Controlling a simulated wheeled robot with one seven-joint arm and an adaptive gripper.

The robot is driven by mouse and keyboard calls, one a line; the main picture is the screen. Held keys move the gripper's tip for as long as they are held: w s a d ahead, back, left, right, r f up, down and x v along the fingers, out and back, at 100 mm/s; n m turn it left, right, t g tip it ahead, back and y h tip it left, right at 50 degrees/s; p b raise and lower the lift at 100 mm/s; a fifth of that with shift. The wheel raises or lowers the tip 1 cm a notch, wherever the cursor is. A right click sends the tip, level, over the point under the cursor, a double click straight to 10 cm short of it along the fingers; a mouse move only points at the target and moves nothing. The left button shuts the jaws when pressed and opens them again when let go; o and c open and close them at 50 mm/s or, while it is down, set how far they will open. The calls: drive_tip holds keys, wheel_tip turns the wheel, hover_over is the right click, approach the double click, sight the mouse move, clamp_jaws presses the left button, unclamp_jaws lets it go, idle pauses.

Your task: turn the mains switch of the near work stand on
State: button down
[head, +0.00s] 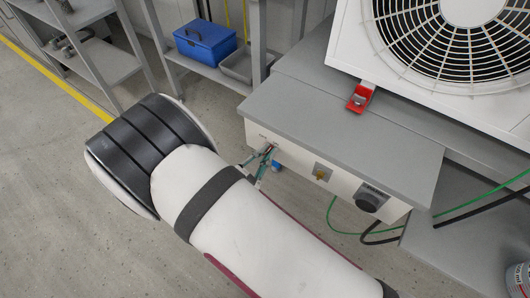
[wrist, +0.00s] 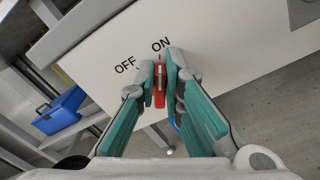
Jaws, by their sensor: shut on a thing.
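The near work stand (head: 340,125) has a grey top and a white front panel. On the panel's left end, my gripper (head: 268,152) is at the mains switch, which my fingers mostly hide in the head view. In the wrist view, my gripper (wrist: 160,85) has its green-padded fingers shut on the red switch handle (wrist: 160,92), one fingertip on each side. The words OFF and ON stand above the switch on the white panel (wrist: 215,55). The handle stands nearly upright in that picture, its upper end toward ON rather than OFF.
The panel also bears a small brass-coloured fitting (head: 322,173) and a black knob (head: 370,198). A white fan unit (head: 385,75) with a red latch (head: 360,98) stands behind. A blue toolbox (head: 205,40) sits on a shelf. A green cable (head: 480,200) runs at right. Floor at left is clear.

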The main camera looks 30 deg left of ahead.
drive_tip(key=c, duration=1.7)
unclamp_jaws()
drive_tip(key=s, duration=0.7)
drive_tip(key=shift+s+a, duration=0.25)
drive_tip(key=shift+s, duration=0.05)
